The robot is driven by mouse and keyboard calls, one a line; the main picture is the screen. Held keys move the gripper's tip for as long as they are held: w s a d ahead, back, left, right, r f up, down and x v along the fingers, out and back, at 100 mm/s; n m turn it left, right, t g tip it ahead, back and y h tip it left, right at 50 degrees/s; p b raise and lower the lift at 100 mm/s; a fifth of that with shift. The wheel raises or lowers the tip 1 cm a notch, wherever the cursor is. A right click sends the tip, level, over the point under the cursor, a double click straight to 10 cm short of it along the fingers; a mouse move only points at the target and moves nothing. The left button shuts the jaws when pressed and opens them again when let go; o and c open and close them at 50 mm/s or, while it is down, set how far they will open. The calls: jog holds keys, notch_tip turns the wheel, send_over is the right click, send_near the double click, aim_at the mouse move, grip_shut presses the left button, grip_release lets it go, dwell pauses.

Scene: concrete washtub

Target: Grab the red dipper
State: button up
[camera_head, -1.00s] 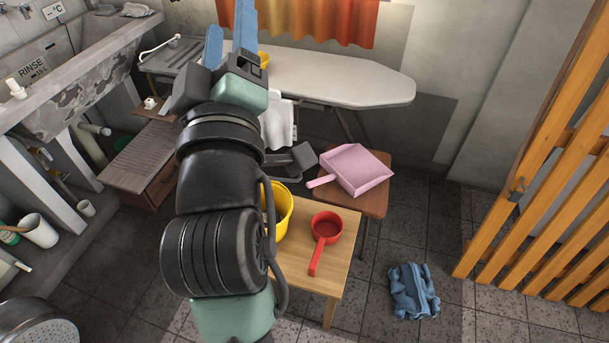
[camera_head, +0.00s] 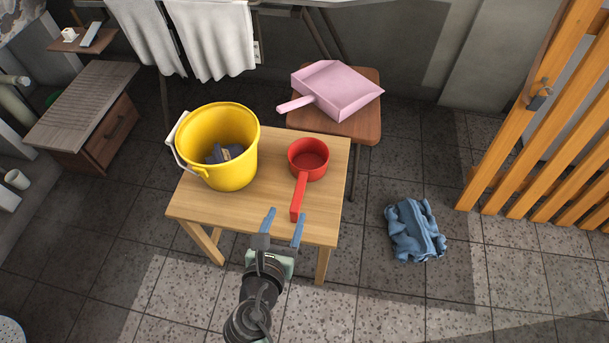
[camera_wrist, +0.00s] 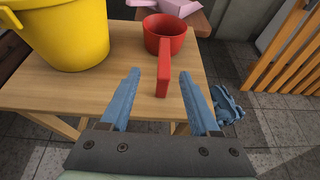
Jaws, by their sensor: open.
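The red dipper (camera_head: 307,161) stands upright on the wooden table (camera_head: 268,205), its bowl toward the back and its handle pointing to the table's front edge. It also shows in the wrist view (camera_wrist: 165,62). My gripper (camera_head: 284,216) is open and empty at the table's front edge, its two blue fingers pointing toward the dipper. In the head view the handle's end lies just beyond the fingertips, nearer the right finger. In the wrist view the handle's end shows between the two fingertips, apart from both.
A yellow bucket (camera_head: 240,168) with something dark inside stands left of the dipper. A pink dustpan (camera_head: 338,92) lies on a brown stool (camera_head: 352,128) behind. A blue cloth (camera_head: 414,230) lies on the floor at right, near a wooden slatted partition (camera_head: 530,140).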

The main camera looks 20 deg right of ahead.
aim_at(300, 188)
jog(key=b+x, duration=0.2)
jog(key=x, duration=0.5)
jog(key=shift+r+b, duration=0.1)
jog(key=shift+b, duration=0.2)
jog(key=b+x, duration=0.1)
jog(key=x, duration=0.1)
jog(key=d+b+x, duration=0.1)
jog(key=b+x, duration=0.1)
jog(key=shift+d, duration=0.15)
jog(key=shift+w+d, duration=0.25)
jog(key=shift+w, duration=0.15)
grip_shut()
